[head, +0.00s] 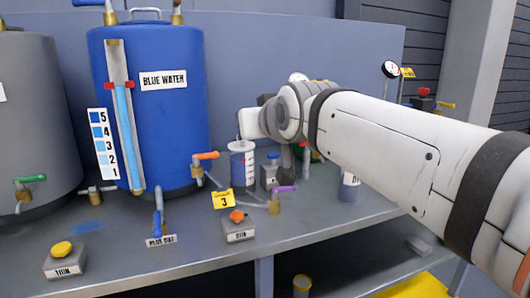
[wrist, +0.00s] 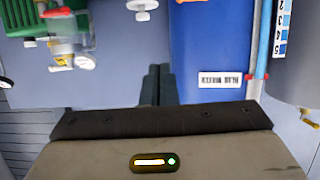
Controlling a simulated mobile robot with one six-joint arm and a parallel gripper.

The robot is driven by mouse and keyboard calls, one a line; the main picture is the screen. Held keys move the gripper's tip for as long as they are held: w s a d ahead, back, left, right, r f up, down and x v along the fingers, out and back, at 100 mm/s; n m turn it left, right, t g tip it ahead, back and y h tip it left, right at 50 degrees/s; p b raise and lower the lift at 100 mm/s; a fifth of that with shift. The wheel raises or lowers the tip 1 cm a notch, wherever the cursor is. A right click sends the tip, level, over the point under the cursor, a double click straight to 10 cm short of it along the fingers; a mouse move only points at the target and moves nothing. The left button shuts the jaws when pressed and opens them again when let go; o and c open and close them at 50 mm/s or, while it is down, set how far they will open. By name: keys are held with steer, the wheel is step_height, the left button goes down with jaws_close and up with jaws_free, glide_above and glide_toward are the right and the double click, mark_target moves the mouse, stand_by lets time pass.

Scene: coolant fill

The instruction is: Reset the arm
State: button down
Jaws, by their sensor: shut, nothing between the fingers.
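My arm comes in from the right in the head view, white with dark bands. It reaches over the bench to just right of the blue tank (head: 180,120). In the wrist view my gripper (wrist: 157,72) shows two dark fingers side by side, shut with nothing between them. Its fingertips are hard to make out in the head view. The wrist picture is upside down, with the blue tank (wrist: 205,45) and its label right of the fingers. The fingers look clear of the tank.
The grey bench (head: 120,265) holds a clear container of blue liquid (head: 242,170) below my wrist, an orange-topped button box (head: 238,228), a yellow-topped one (head: 63,258), and several valves. A grey tank (head: 35,120) stands left. A gauge (head: 390,69) rises behind my arm.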

steer(key=s+d+f+m+g+h+p, duration=0.2)
steer(key=s+d+f+g+p, duration=0.2)
steer(key=s+d+p, duration=0.4)
steer(key=s+d+f+m+g+h+p, duration=0.2)
steer(key=s+d+f+g+p, duration=0.3)
steer(key=s+d+p, duration=0.3)
steer(key=s+g+p, duration=0.1)
steer(key=s+p, duration=0.3)
steer(key=p, duration=0.2)
steer(key=shift+s+d+g+h, duration=0.2)
steer(key=shift+s+g+h, duration=0.1)
steer(key=shift+g+h, duration=0.1)
steer(key=shift+f, duration=0.1)
